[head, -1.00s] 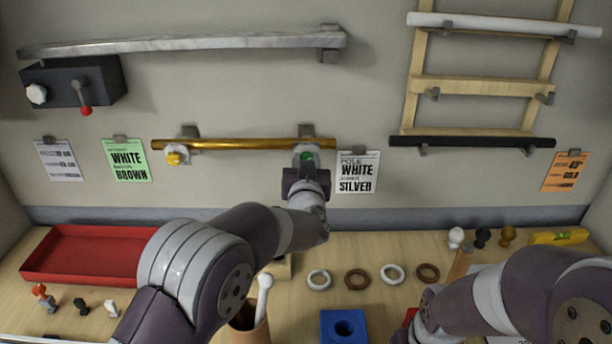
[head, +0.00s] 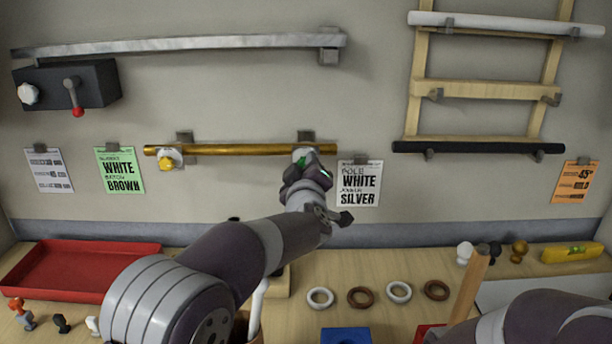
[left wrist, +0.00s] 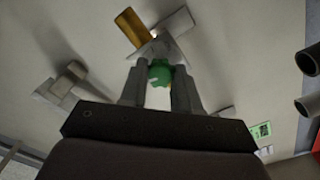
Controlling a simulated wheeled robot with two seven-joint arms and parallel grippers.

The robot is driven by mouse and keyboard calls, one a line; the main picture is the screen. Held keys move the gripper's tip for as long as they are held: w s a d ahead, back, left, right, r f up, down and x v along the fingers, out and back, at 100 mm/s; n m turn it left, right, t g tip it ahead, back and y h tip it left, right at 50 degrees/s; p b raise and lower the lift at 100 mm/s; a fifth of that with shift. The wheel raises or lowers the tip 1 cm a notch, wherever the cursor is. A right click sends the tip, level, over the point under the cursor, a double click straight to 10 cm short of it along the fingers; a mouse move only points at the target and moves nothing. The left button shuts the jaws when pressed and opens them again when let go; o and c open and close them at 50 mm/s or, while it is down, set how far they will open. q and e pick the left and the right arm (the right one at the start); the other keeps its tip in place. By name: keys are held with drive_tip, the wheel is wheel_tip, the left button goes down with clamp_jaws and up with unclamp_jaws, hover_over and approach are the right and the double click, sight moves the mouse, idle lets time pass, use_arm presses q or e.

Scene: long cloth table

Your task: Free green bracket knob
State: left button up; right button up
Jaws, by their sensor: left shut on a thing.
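The green knob (left wrist: 159,73) sits between the two fingers of my left gripper (left wrist: 160,88) in the left wrist view, under the bracket at the right end of a gold pole (head: 240,150). In the head view my left gripper (head: 303,168) is shut on it and covers most of it. The gripper looks twisted there. The gold end of the pole also shows in the left wrist view (left wrist: 131,27). A yellow knob (head: 167,163) is on the pole's left bracket. My right gripper is out of view; only its arm shows at lower right.
A silver rail (head: 180,46) runs above, with a dark box (head: 95,82) and red-tipped lever. A white-and-silver card (head: 359,184) hangs just right of the gripper. On the table are a red tray (head: 80,270), several rings (head: 360,297) and a blue block (head: 345,336).

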use_arm(q)
drive_tip(key=shift+f+n, duration=0.1)
drive_tip(key=shift+n, duration=0.4)
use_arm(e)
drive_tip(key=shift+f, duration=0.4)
use_arm(q)
drive_tip(key=o, duration=1.1)
drive_tip(key=shift+s, duration=0.1)
drive_tip(key=shift+c, duration=0.2)
drive_tip(key=shift+b, duration=0.3)
use_arm(e)
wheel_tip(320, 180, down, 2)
drive_tip(key=shift+b, duration=1)
use_arm(q)
drive_tip(key=s, duration=1.2)
drive_tip(key=shift+s, duration=0.35)
